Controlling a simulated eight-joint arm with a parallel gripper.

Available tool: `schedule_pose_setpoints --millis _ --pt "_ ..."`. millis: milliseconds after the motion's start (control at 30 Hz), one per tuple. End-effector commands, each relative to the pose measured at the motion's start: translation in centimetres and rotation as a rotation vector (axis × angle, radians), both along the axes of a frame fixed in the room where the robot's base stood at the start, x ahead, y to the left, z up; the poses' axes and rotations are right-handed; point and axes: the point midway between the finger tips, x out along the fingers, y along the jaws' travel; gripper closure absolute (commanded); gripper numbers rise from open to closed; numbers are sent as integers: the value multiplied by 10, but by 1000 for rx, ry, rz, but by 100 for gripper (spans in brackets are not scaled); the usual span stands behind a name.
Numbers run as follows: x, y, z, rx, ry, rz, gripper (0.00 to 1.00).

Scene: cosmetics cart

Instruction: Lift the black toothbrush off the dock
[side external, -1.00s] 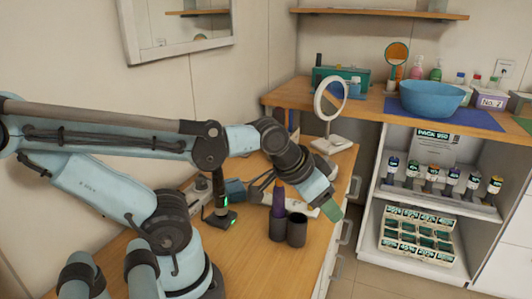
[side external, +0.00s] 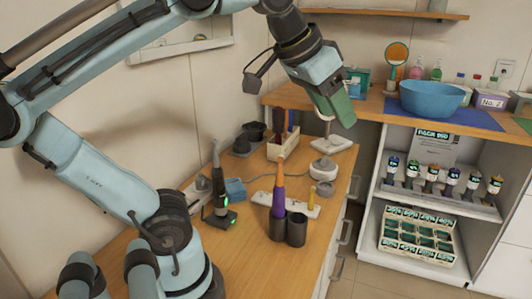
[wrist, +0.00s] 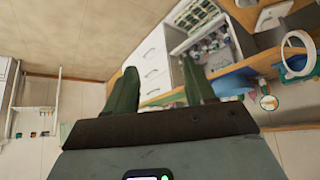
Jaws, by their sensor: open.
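The black toothbrush (side external: 217,172) stands upright on its dock (side external: 222,218), which has a green light, on the wooden counter in the side view. My gripper (side external: 337,108) is raised high above the counter, well to the right of the toothbrush and apart from it. In the wrist view my gripper (wrist: 163,85) has its two green fingers spread with nothing between them. The toothbrush and dock do not show in the wrist view.
Two dark cups (side external: 287,229), one holding a purple-and-orange item (side external: 279,190), stand right of the dock. A blue box (side external: 235,190) sits close behind it. The counter front is clear.

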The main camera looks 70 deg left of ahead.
Motion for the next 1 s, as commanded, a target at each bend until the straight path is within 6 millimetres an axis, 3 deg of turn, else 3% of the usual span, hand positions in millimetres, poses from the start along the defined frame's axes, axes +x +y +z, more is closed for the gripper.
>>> schedule_pose_setpoints --millis 367,600,800,1000 --pt "-30 90 -8 2 196 266 46" --pt "-85 156 -8 -70 383 501 46" --pt "-129 186 -6 -156 494 642 46" --pt "-165 202 -3 -240 566 745 46"
